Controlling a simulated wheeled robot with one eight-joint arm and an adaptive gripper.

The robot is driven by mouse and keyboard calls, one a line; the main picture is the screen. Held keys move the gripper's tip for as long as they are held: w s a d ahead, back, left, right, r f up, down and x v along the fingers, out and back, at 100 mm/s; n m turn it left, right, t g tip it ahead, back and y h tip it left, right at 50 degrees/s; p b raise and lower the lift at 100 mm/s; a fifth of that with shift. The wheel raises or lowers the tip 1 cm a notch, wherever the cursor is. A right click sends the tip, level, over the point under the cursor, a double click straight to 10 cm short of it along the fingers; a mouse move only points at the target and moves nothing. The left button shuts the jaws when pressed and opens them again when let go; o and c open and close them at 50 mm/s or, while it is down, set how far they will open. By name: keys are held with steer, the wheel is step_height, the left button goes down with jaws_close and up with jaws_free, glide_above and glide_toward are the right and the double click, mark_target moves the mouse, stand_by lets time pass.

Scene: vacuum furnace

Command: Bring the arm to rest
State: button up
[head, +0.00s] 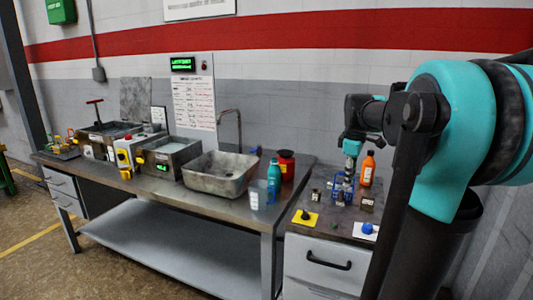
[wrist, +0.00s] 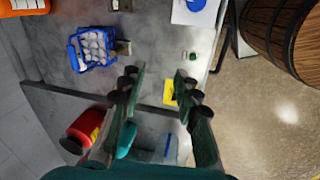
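My arm reaches in from the right in the head view, its wrist bent down over the right end of the worktop (head: 330,225). My gripper (wrist: 158,85) has its two fingers spread apart in the wrist view. Nothing is between them but the view of the grey worktop and a yellow card below. In the head view the gripper (head: 350,162) hangs just above or in front of the blue rack (head: 343,190); its fingers are too small there to make out. The blue rack also shows in the wrist view (wrist: 75,58), to the left of the fingers and apart from them.
An orange bottle (head: 367,170), teal bottle (head: 273,178), red container (head: 287,165) and clear beaker (head: 259,196) stand near the gripper. A sink basin (head: 218,175) and several machines are further left. A wooden barrel (wrist: 288,38) stands on the floor beyond the worktop edge.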

steer(key=s+a+f+m, duration=0.3)
steer(key=s+f, duration=0.4)
steer(key=f, duration=0.1)
steer(key=s+a+f+m+t, duration=0.1)
steer(key=s+a+f+m, duration=0.1)
steer(key=s+f+m, duration=0.2)
steer(key=s+a+f+m+t, duration=0.1)
steer(key=s+a+f+m, duration=0.2)
steer(key=s+f, duration=0.7)
steer(key=shift+a+f+m+y, duration=0.4)
steer(key=shift+f+m, duration=0.3)
steer(key=shift+f, duration=0.2)
